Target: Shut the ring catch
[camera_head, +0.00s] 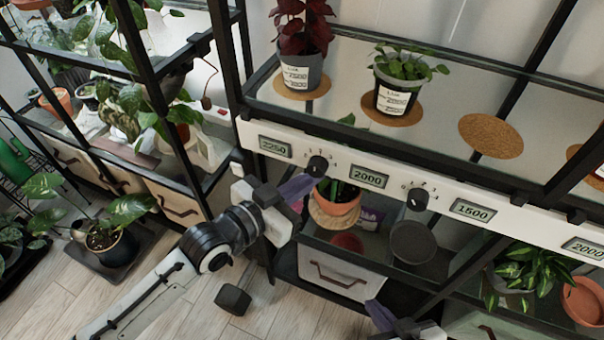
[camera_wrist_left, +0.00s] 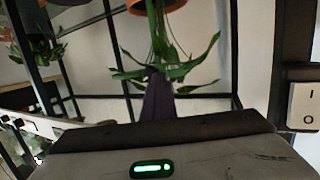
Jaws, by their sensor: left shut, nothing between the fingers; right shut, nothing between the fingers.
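I cannot make out the ring catch for sure in either view. My left gripper (camera_head: 298,187) is shut and empty, its purple fingers just below the white shelf front and left of a plant in a terracotta pot (camera_head: 340,208). In the left wrist view the shut purple fingers (camera_wrist_left: 158,97) point toward green leaves, with a terracotta pot (camera_wrist_left: 158,5) at the top edge. My right gripper (camera_head: 379,314) is at the bottom of the head view, shut and empty, low in front of the lower shelf.
The shelf front carries dark knobs (camera_head: 417,199) and number displays (camera_head: 369,177). A white rocker switch (camera_wrist_left: 304,106) is at the right of the wrist view. Potted plants (camera_head: 398,85) stand on cork mats above; one cork mat (camera_head: 490,136) is bare. Black posts flank the left arm.

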